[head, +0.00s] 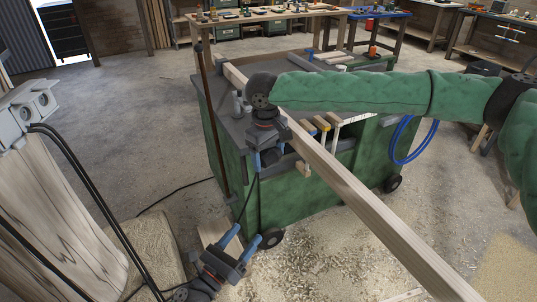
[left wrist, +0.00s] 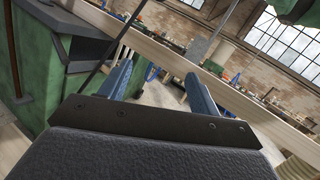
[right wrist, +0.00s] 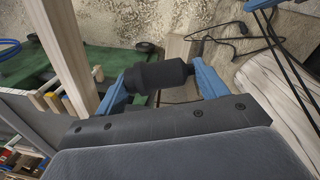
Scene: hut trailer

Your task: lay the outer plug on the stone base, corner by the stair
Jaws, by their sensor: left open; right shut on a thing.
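My right gripper (head: 263,158) is shut on a black cylindrical plug, high beside the green cabinet. The plug (right wrist: 155,77) lies across between the blue fingertips in the right wrist view. In the head view it is hard to make out; a thin black cable (head: 248,205) hangs below the gripper. The tan, rough stone base (head: 155,255) is at the lower left, beside a thick wooden post. My left gripper (head: 244,244) is open and empty, low, right of the base. A pale wooden block (head: 212,229) behind it may be the stair; I cannot tell.
A long timber beam (head: 350,190) slants across from the green cabinet (head: 290,195) to the lower right. Black cables (head: 70,155) run down in front of the wooden post (head: 50,220). A cable lies on the floor, with sawdust (head: 330,255) around the cabinet wheels.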

